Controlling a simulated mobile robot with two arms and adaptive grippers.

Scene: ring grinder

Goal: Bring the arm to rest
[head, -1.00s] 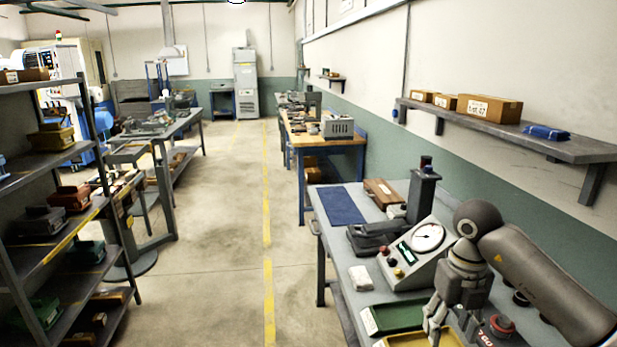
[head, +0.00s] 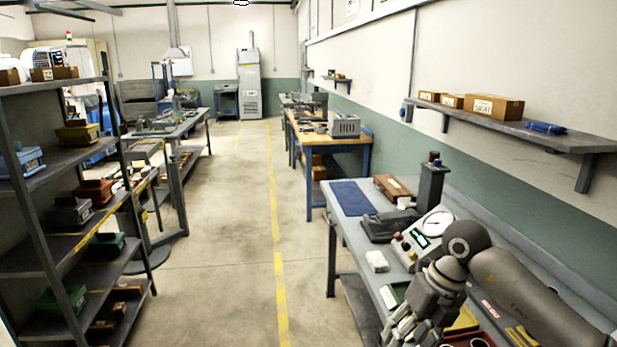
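My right arm comes in from the right over the near workbench (head: 345,240). Its gripper (head: 408,328) hangs at the bench's front part, low in the head view, pointing down and to the left. The fingers are partly cut off by the frame edge and overlap, so I cannot tell whether they are open or shut. No held object shows. My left gripper is not in view.
A gauge box (head: 432,232) with a dial, a dark press stand (head: 432,185), a blue mat (head: 352,198) and a white block (head: 377,261) are on the bench. A loaded shelf rack (head: 75,245) stands left. The aisle floor (head: 225,260) is clear.

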